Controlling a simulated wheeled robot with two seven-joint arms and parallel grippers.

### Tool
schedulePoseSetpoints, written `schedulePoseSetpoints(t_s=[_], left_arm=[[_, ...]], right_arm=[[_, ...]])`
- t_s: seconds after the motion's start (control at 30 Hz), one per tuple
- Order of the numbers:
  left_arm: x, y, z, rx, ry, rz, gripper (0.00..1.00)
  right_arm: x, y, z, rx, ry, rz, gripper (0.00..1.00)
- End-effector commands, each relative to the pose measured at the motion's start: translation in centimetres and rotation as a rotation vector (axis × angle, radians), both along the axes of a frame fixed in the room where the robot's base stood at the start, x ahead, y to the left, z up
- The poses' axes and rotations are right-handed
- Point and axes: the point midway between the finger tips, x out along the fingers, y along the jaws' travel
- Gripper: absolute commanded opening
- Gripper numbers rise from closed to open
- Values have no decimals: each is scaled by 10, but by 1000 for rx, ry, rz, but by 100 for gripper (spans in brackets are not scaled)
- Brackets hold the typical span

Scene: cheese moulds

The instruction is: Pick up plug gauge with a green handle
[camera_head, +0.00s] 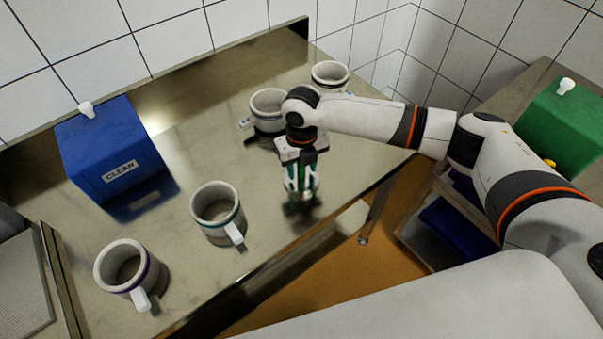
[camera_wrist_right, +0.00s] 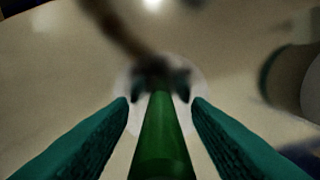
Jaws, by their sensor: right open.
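The plug gauge's green handle (camera_wrist_right: 162,145) shows in the right wrist view as an upright-looking cylinder, its far end blurred over a pale round patch. My right gripper (camera_wrist_right: 160,102) is open, with one teal finger on each side of the handle. A gap shows between the handle and each finger. In the head view my right gripper (camera_head: 301,198) points down over the steel table near its front edge. There the gripper mostly hides the gauge. My left gripper is not in view.
White moulds with handles stand on the steel table (camera_head: 185,125): one (camera_head: 218,212) left of the gripper, one (camera_head: 127,272) front left, one (camera_head: 268,110) behind and one (camera_head: 330,76) farther back. A blue CLEAN box (camera_head: 105,150) stands at left, a green box (camera_head: 565,125) at right.

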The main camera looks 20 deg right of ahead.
Motion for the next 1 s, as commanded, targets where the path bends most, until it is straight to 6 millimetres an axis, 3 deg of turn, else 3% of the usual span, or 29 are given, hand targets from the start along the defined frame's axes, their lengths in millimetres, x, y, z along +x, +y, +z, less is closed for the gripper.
schedulePoseSetpoints(t_s=[0.17,0.4,0.43,0.77,1.0], left_arm=[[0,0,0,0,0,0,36],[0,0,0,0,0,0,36],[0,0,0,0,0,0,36],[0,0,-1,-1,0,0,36],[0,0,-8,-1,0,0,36]], right_arm=[[0,0,0,0,0,0,41],[0,0,0,0,0,0,2],[0,0,0,0,0,0,0],[1,0,3,1,-2,-1,0],[2,1,38,4,-6,1,0]])
